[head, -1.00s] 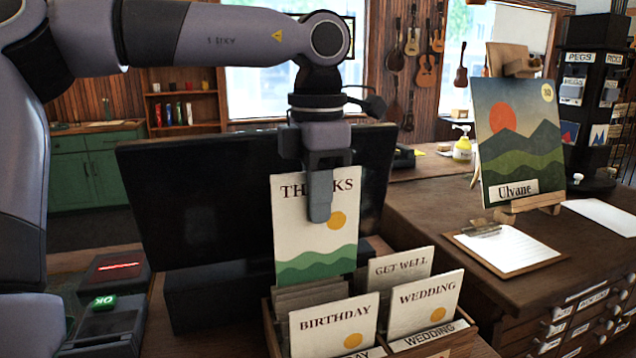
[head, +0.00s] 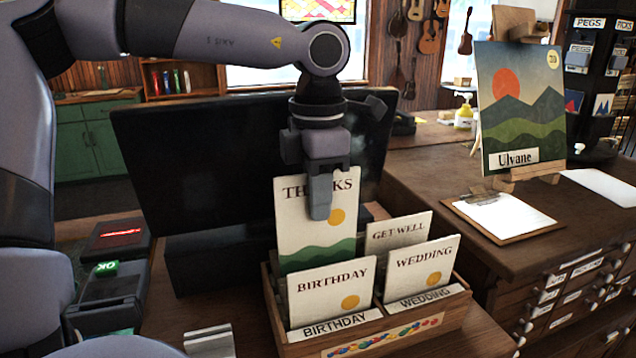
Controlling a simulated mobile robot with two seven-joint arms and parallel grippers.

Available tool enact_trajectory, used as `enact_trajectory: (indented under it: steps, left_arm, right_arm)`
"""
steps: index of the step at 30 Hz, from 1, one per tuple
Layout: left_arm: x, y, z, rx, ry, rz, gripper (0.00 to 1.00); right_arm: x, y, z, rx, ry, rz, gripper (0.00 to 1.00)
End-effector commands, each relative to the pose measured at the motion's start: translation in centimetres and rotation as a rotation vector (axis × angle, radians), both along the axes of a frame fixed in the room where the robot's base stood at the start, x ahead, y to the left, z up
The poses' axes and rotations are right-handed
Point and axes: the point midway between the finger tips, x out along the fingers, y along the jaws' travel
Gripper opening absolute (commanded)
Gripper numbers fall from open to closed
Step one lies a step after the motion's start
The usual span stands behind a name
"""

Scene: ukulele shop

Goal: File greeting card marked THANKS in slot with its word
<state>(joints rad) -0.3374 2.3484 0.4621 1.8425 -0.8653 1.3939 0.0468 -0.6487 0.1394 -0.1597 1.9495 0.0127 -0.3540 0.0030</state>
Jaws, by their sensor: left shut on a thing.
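The THANKS greeting card (head: 300,225), cream with a yellow sun and green hills, is upright in my left gripper (head: 320,208). The gripper is shut on its top edge and covers part of the word. The card's lower end is at the back left part of the wooden card box (head: 455,312), behind the BIRTHDAY card (head: 325,290). Its bottom edge is hidden, so I cannot tell how deep it sits. A GET WELL card (head: 397,230) stands at the back right, with a WEDDING card (head: 420,265) in front of it. The back slots' labels are hidden. My right gripper is not in view.
A dark monitor (head: 200,190) stands close behind the box. A card terminal (head: 108,295) is at left. At right, a clipboard (head: 502,214) and an easel with the Ulvane picture (head: 520,110) stand on a drawer cabinet.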

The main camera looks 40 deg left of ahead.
Motion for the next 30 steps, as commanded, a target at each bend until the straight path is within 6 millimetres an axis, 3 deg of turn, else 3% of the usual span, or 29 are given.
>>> enact_trajectory:
  steps: [30]
  left_arm:
    - [0.0,0.0,-7.5,0.0,0.001,-0.001,0.0]
  right_arm:
    - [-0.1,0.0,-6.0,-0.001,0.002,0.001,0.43]
